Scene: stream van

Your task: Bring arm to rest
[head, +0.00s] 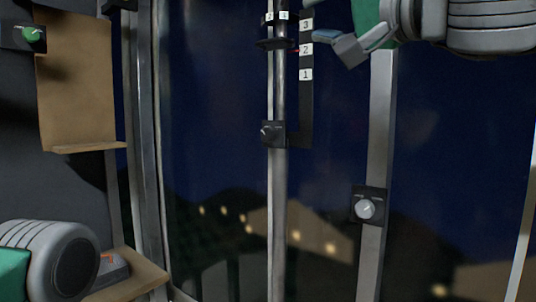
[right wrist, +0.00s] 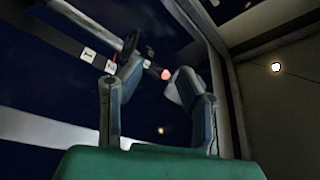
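My right gripper (head: 338,42) comes in from the upper right of the head view, in front of the dark window. Its fingers stand to the right of the strip with labels 1, 2 and 3 (head: 306,75) on the metal pole (head: 279,190). In the right wrist view the two fingers of the gripper (right wrist: 160,75) are spread apart, with nothing held between them.
A brown panel (head: 75,85) and a green knob (head: 33,35) are at the left. A small shelf (head: 138,281) stands beside my left arm.

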